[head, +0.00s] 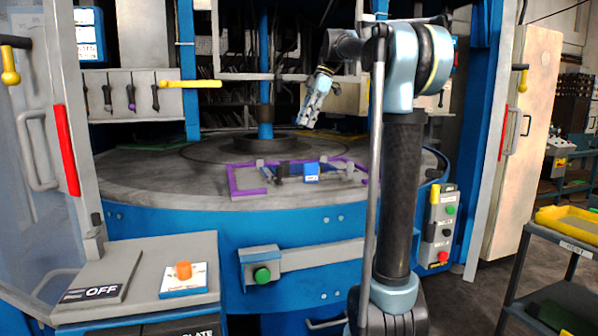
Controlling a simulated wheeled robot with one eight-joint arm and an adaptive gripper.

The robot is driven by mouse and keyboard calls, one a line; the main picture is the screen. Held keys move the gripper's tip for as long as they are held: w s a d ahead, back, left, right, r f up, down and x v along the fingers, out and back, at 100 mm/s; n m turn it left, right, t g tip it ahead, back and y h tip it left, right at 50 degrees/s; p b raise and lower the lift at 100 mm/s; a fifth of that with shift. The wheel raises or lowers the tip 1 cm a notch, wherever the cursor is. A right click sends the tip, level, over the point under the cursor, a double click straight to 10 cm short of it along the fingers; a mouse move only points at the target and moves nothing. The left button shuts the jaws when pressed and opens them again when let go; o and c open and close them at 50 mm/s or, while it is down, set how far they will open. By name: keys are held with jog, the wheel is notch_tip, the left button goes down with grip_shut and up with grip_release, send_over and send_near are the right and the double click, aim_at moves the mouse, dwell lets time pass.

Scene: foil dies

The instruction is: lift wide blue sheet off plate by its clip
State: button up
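A grey plate with a purple border (234,181) lies on the round grey turntable (150,185). On it is a small blue block-like piece (311,172), with dark and grey parts beside it. I cannot tell which of these is the wide blue sheet or its clip; they are too small here. My gripper (306,124) hangs above and behind the plate, pointing down and slightly left, apart from everything on it. No object shows in it. Its fingers are too small to show whether they are open or shut.
A blue post (265,70) rises from the turntable's middle, left of my gripper. A yellow-handled lever (190,84) juts out at the left. A control box (440,228) stands at the right. The turntable's left side is clear. A trolley with a yellow tray (570,224) stands far right.

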aim_at(289, 162)
jog(key=x, duration=1.7)
jog(key=shift+w+a+f, duration=0.1)
jog(key=shift+c, duration=0.6)
grip_shut()
